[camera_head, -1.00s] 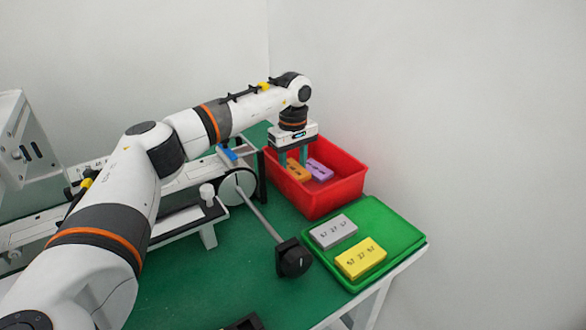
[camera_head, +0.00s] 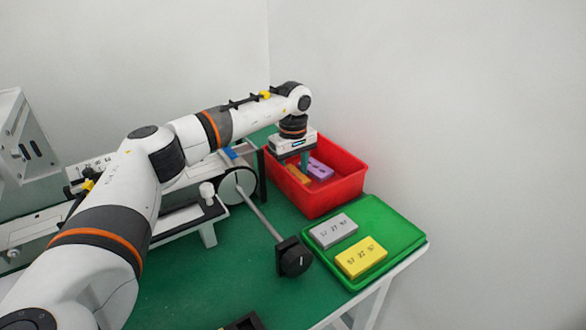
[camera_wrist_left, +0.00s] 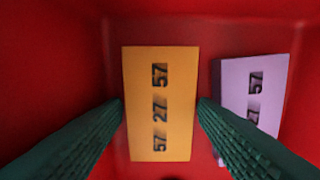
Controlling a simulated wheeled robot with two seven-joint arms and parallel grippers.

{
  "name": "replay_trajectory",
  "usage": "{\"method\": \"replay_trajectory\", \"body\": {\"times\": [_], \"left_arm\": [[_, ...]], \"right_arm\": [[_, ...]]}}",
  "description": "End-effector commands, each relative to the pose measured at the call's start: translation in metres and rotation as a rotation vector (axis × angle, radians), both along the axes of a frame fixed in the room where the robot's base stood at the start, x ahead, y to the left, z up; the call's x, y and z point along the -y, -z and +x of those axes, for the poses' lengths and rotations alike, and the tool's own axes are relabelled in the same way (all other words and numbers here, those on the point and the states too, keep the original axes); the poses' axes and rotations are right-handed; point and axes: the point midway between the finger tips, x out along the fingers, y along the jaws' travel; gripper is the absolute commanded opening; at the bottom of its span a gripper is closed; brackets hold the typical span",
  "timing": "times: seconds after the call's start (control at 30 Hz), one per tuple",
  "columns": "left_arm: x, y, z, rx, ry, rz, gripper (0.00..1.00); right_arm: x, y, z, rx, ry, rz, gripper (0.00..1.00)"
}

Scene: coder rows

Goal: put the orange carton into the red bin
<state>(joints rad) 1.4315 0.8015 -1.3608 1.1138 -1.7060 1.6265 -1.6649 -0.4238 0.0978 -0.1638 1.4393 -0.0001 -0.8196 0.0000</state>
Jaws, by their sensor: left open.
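The orange carton (camera_head: 298,174) lies in the red bin (camera_head: 337,193) and is partly hidden by my left gripper in the head view. In the left wrist view the orange carton (camera_wrist_left: 145,75) shows printed digits on its face. My left gripper (camera_head: 296,162) reaches down into the bin and is open. In the left wrist view its green fingers (camera_wrist_left: 161,106) stand on either side of the carton, close to its long edges. My right gripper is not in view.
A purple carton (camera_head: 319,168) lies right of the orange one in the bin; it also shows in the wrist view (camera_wrist_left: 250,90). A green tray (camera_head: 395,232) beside the bin holds a grey carton (camera_head: 333,231) and a yellow carton (camera_head: 361,257). A scanner-like device (camera_head: 292,257) stands left of the tray.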

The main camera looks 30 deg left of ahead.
Motion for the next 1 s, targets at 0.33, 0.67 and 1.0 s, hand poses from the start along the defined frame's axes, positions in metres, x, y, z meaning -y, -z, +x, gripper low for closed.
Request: {"method": "replay_trajectory", "body": {"times": [0.33,0.67,1.0], "left_arm": [[0.0,-0.047,0.001,0.005,0.0,0.0,0.54],[0.0,-0.113,0.001,0.002,0.0,-0.001,0.54],[0.0,-0.13,0.0,0.0,0.0,0.0,0.54]], "right_arm": [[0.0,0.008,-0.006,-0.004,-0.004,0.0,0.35],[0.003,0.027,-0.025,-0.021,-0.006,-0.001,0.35],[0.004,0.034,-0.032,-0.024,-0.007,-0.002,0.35]]}}
